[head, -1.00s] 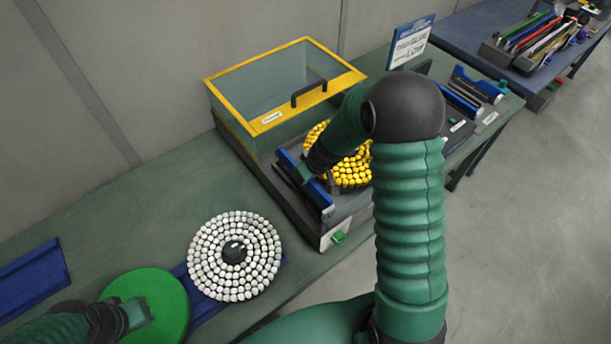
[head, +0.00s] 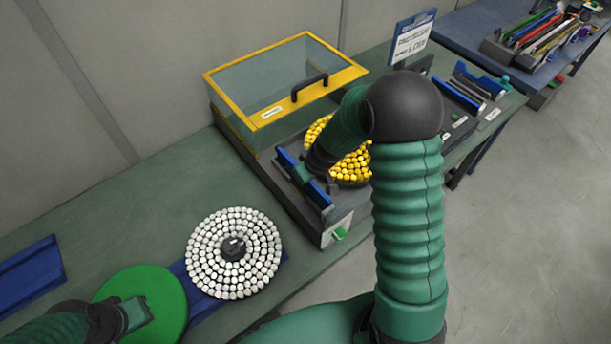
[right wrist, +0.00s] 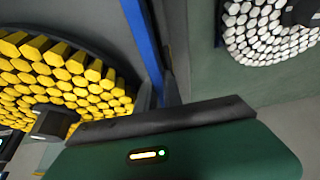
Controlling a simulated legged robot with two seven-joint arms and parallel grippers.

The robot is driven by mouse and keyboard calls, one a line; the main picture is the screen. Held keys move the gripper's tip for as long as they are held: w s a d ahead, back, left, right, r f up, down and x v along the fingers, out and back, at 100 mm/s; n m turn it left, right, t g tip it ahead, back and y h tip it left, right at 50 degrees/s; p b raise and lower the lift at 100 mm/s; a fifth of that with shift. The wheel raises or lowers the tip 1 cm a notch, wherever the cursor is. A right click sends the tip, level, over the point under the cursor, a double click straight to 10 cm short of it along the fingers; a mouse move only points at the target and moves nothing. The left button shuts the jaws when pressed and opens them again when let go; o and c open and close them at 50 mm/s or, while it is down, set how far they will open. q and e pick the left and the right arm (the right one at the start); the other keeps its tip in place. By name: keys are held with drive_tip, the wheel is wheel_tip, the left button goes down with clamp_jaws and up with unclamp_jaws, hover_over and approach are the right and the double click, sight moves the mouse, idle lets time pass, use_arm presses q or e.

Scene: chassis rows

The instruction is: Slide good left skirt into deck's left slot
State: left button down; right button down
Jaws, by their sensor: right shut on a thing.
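A blue skirt (head: 318,192), a long narrow strip, lies along the left side of the grey deck (head: 295,212), beside the yellow-studded disc (head: 352,165). My right gripper (head: 304,174) is shut on the skirt from above. In the right wrist view the blue strip (right wrist: 142,40) runs up from the jaws, close to the yellow disc (right wrist: 60,80). The left slot is hidden, so I cannot tell whether the skirt is seated. My left gripper (head: 136,312) is over a green disc (head: 165,293); its fingertips are too unclear to show a grip.
A yellow-framed clear hood (head: 268,118) stands open behind the deck. A white-studded disc (head: 211,250) and a blue panel (head: 30,275) lie on the green bench (head: 130,220). More blue parts (head: 458,95) and a sign (head: 412,40) are farther right. Bench space between hood and white disc is clear.

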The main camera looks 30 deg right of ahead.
drive_tip(key=c, duration=1.4)
unclamp_jaws()
drive_tip(key=shift+a, duration=0.1)
drive_tip(key=p+v, duration=0.1)
drive_tip(key=v, duration=1.6)
drive_tip(key=shift+w, duration=0.1)
